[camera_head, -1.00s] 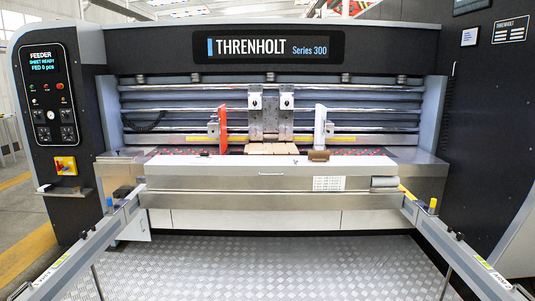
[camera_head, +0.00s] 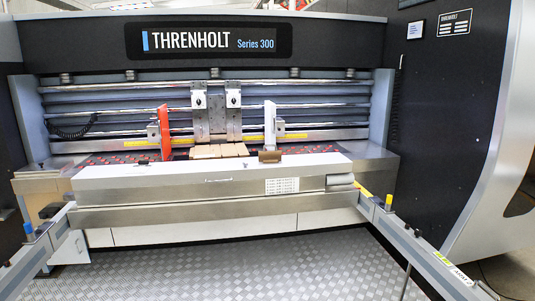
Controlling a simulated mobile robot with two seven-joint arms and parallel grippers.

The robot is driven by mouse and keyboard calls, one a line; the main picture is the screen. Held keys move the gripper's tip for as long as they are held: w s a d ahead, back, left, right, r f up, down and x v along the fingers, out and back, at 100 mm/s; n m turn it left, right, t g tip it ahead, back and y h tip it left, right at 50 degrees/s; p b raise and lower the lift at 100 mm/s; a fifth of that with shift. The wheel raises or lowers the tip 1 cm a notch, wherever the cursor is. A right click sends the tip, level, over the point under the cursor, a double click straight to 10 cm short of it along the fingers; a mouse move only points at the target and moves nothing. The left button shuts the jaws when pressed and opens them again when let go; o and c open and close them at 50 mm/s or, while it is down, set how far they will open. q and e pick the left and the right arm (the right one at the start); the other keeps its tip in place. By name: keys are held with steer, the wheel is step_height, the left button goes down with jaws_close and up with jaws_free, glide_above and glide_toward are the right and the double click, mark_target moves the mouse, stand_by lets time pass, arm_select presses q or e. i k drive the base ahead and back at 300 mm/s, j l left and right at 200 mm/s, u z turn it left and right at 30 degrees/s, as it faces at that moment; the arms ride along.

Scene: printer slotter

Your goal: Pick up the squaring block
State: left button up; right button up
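A small dark item (camera_head: 142,163) lies on the left part of the same ledge, too small to identify. Neither of my grippers is in view, and nothing is seen touching the block.
A tan cardboard stack (camera_head: 219,151) lies between a red guide (camera_head: 165,132) and a white guide (camera_head: 269,126). Rails run toward me at left (camera_head: 38,250) and right (camera_head: 410,243). The metal floor (camera_head: 240,270) between them is clear.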

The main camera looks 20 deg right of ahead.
mark_target(268, 156)
steer(key=i+l, duration=0.3)
steer(key=i, duration=0.25)
steer(key=i+l, duration=0.25)
steer(key=i, duration=0.3)
steer(key=i+l+u, duration=0.1)
steer(key=i+l, duration=0.2)
steer(key=i, duration=0.25)
steer(key=i+l, duration=0.3)
steer(key=i, duration=0.25)
